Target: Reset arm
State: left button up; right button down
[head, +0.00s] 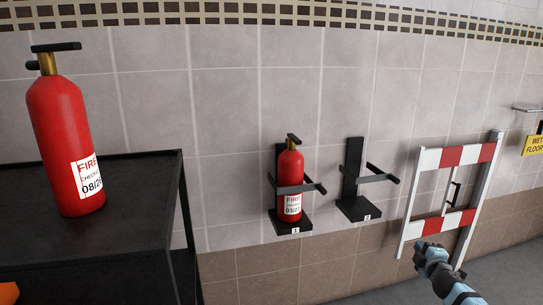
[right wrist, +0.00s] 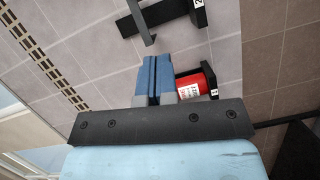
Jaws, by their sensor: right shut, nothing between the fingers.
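My right gripper (head: 420,247) is at the lower right of the head view, in front of the lower part of the red-and-white barrier. In the right wrist view its blue fingers (right wrist: 153,76) are together with nothing between them. My left gripper is not in view. A red fire extinguisher (head: 290,183) stands in wall bracket 1 (head: 278,218). It also shows in the right wrist view (right wrist: 194,87), partly hidden behind the fingers. Wall bracket 2 (head: 352,170), to its right, is empty. A larger-looking red extinguisher (head: 60,135) stands upright on the black shelf at the left.
The black shelf unit (head: 140,190) fills the lower left, with an orange thing (head: 9,293) cut off at the corner. The red-and-white barrier (head: 428,158) stands at the right near a yellow wet-floor sign (head: 534,145). The floor in front of the barrier looks clear.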

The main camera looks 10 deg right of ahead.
jog(key=s+a+f+m+g+y, duration=0.1)
jog(key=s+a+f+y, duration=0.1)
jog(key=s+a+f, duration=0.5)
jog(key=s+a+f+m+g+y, duration=0.15)
jog(key=s+a+f, duration=0.25)
jog(key=s+a, duration=0.55)
jog(key=s+a+m+g+y, duration=0.2)
jog(key=s+a+g+y, duration=0.25)
jog(key=s+a, duration=1.45)
jog(key=w+a+r+m+t, duration=0.2)
jog(key=a+m, duration=0.4)
jog(key=a, duration=0.3)
pick_arm(q)
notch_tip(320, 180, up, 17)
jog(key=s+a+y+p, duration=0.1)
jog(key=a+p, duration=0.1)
jog(key=p, duration=2.3)
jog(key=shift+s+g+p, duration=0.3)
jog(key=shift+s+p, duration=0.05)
pick_arm(e)
notch_tip(320, 180, up, 16)
jog(key=s+d, duration=0.1)
jog(key=d, duration=0.1)
jog(key=shift+s+n, duration=0.3)
jog(key=shift+n, duration=0.15)
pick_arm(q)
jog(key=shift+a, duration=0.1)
pick_arm(e)
jog(key=shift+w+a+r, duration=0.1)
jog(key=shift+a, duration=0.05)
